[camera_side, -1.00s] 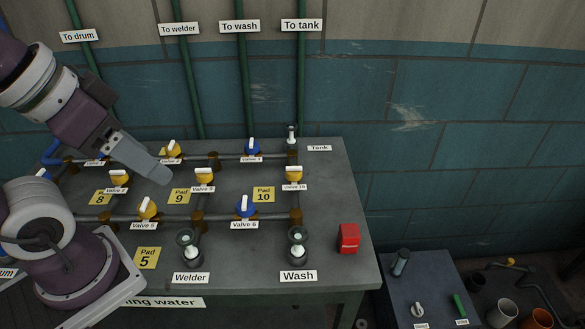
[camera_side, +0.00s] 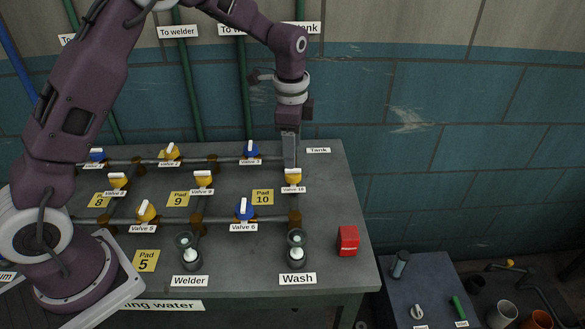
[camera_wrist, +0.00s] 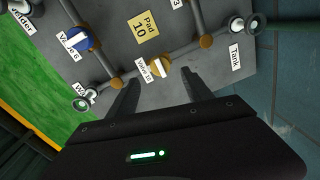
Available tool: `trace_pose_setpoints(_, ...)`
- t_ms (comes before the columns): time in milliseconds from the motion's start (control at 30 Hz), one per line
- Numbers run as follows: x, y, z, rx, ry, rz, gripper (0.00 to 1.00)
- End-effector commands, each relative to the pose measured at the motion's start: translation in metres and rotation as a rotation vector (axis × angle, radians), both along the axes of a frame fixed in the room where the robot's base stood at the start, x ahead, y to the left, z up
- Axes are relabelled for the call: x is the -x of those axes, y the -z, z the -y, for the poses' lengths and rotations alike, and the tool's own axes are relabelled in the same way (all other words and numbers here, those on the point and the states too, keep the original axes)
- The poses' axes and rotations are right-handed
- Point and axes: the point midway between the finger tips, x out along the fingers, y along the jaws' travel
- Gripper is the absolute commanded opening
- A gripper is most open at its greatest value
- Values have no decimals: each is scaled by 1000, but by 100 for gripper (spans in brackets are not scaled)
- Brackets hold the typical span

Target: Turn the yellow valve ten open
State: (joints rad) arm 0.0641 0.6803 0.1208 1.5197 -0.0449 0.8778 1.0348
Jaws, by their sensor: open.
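The yellow valve ten (camera_side: 293,180) sits on the right-hand vertical pipe of the bench. It has a white handle and a "Valve 10" label. It also shows in the wrist view (camera_wrist: 160,66), where its white handle appears to lie across the pipe. My gripper (camera_side: 290,164) points down just above and behind the valve in the side view. In the wrist view my gripper (camera_wrist: 160,73) is open and empty, with one finger on each side of the valve. Whether the fingers touch the handle cannot be told.
Pad 10 (camera_side: 263,197) lies left of the valve. Blue valve six (camera_side: 244,209) and blue valve three (camera_side: 251,149) are nearby. The Wash outlet (camera_side: 297,248) stands in front, and a red box (camera_side: 348,240) sits at the bench's right.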

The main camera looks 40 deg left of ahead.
Motion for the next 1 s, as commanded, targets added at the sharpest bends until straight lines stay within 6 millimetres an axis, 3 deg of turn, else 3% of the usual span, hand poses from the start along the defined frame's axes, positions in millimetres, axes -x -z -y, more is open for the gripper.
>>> trace_pose_setpoints(333,-3,60,-2,-1,4,-5,59)
trace_pose_setpoints(667,-4,70,-3,0,2,-2,59)
trace_pose_setpoints(1000,-4,70,-3,0,2,-2,0)
